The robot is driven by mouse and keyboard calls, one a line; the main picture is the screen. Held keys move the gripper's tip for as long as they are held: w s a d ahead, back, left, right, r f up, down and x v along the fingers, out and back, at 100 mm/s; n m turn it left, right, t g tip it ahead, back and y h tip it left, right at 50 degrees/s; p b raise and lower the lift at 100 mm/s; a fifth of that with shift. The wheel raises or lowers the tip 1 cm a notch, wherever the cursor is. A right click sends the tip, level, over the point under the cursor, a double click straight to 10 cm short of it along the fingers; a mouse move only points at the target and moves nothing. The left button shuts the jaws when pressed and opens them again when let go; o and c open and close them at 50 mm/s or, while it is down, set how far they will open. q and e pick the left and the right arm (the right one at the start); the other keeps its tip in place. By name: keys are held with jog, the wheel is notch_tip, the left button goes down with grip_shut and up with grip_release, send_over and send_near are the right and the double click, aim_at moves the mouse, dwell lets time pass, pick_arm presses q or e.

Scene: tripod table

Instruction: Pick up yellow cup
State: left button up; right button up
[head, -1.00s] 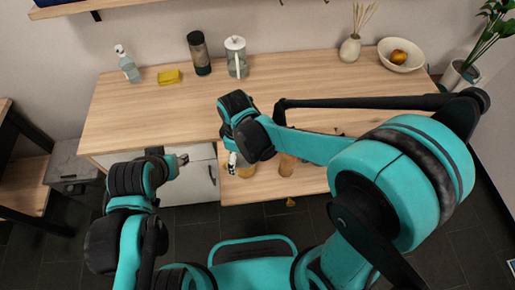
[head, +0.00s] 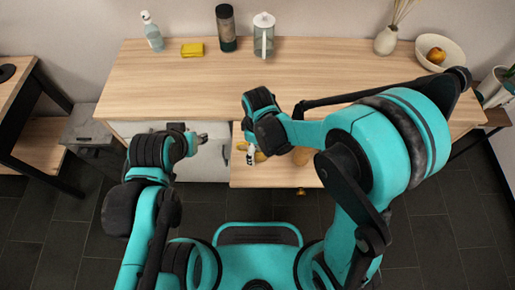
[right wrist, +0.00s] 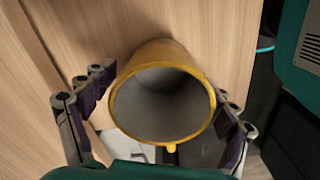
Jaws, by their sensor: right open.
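The yellow cup (right wrist: 163,95) fills the middle of the right wrist view, its round mouth and grey inside facing the camera. My right gripper (right wrist: 166,88) is open, with one finger on each side of the cup and gaps visible between. In the head view the right gripper (head: 250,154) is over the lower wooden surface (head: 275,176), and a bit of yellow (head: 259,156) shows beside it, mostly hidden by the arm. My left gripper (head: 203,138) is in front of the grey cabinet front, away from the cup; its jaws are too small to judge.
On the tabletop (head: 190,85) stand a spray bottle (head: 153,36), a yellow sponge (head: 192,49), a dark tumbler (head: 226,30), a glass pitcher (head: 264,38), a vase (head: 386,40) and a fruit bowl (head: 455,58).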

jog(key=c, duration=1.6)
notch_tip(320, 180, up, 4)
jog(key=shift+r+p, duration=0.1)
jog(key=shift+p, duration=1)
jog(key=s+d+r+p, duration=0.1)
jog(key=s+r, duration=0.1)
jog(key=s, duration=0.1)
jog(key=s+d+r+p, duration=0.2)
jog(key=s, duration=0.2)
jog(key=s+d+r+p, duration=0.1)
jog(key=s+r, duration=0.2)
jog(key=shift+s+d, duration=0.35)
